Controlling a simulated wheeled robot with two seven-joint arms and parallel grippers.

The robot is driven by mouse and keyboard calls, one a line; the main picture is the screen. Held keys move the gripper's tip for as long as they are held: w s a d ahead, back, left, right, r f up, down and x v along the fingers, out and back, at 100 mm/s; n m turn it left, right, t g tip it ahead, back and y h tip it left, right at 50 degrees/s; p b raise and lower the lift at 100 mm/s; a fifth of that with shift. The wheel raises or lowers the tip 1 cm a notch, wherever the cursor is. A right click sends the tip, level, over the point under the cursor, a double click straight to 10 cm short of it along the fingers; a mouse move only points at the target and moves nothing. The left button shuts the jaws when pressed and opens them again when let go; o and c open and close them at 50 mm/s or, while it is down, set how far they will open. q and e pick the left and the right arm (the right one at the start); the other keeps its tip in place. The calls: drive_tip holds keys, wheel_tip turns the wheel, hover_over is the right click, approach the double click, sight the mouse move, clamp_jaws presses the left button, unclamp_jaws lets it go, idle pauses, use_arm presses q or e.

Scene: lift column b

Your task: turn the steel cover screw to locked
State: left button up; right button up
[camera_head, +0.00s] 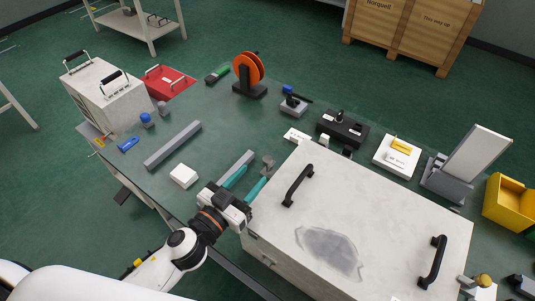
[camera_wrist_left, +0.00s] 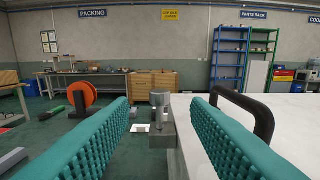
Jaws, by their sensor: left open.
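The steel cover screw (camera_head: 268,161) is a small grey knob at the left edge of the large white cover box (camera_head: 391,226). In the left wrist view the screw (camera_wrist_left: 160,101) stands upright on a grey bracket, ahead of my fingers and centred between them. My left gripper (camera_head: 248,182) is open, with two teal ridged fingers pointing at the screw. The fingers look apart from it, with nothing between them. Whether the screw is turned to locked cannot be told. My right gripper is not in view.
A black handle (camera_head: 297,186) rises from the cover close to my fingers, and another (camera_head: 433,261) stands further right. A grey bar (camera_head: 173,145) and a white block (camera_head: 184,176) lie to the left. An orange reel (camera_head: 249,68) stands behind. The table between is clear.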

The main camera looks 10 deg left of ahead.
sight(265, 162)
use_arm(q)
drive_tip(key=shift+p+x, duration=0.95)
drive_tip(key=shift+x, duration=3)
clamp_jaws()
